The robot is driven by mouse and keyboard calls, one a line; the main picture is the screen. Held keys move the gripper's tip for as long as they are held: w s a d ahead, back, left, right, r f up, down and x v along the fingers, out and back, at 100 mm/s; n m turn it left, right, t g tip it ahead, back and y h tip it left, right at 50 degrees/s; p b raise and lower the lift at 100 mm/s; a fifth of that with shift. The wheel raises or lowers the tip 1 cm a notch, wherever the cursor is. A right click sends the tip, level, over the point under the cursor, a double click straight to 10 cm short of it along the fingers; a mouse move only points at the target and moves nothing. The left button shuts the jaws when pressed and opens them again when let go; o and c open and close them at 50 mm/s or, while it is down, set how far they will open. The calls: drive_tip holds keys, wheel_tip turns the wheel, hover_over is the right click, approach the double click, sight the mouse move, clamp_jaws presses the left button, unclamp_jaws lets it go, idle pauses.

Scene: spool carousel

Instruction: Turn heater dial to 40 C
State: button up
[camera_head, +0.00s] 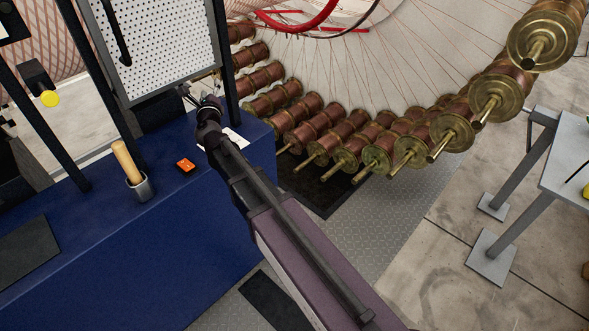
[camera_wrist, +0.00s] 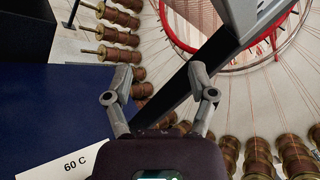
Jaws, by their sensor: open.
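I cannot make out the heater dial for certain in either view. A white card reading "60 C" (camera_wrist: 72,165) lies on the blue bench top at the lower left of the wrist view. A white card (camera_head: 236,139), partly behind my arm, also shows on the bench in the head view. My gripper (camera_wrist: 159,76) is open and empty, with its two fingers spread apart. In the head view my gripper (camera_head: 198,98) is over the right end of the bench, near the foot of the perforated panel.
The blue bench (camera_head: 150,245) carries a small orange-red item (camera_head: 186,165) and a grey cup (camera_head: 141,188) with a wooden handle in it. The white perforated panel (camera_head: 165,45) stands behind. Several copper spools (camera_head: 330,135) ring the wheel on the right.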

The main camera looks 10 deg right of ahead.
drive_tip(key=s+d+f+n+g+y+p, duration=0.1)
drive_tip(key=s+d+f+n+g+p, duration=0.2)
drive_tip(key=s+d+f+n+g, duration=0.3)
drive_tip(key=s+d+f+n+g+y+p, duration=0.1)
drive_tip(key=s+d+f+n+g+p, duration=0.3)
drive_tip(key=s+n, duration=1.7)
drive_tip(key=shift+d+f+n+g+p, duration=0.3)
drive_tip(key=shift+d+f+g, duration=1.25)
drive_tip(key=shift+d+g, duration=2.95)
drive_tip(key=shift+d+t, duration=0.4)
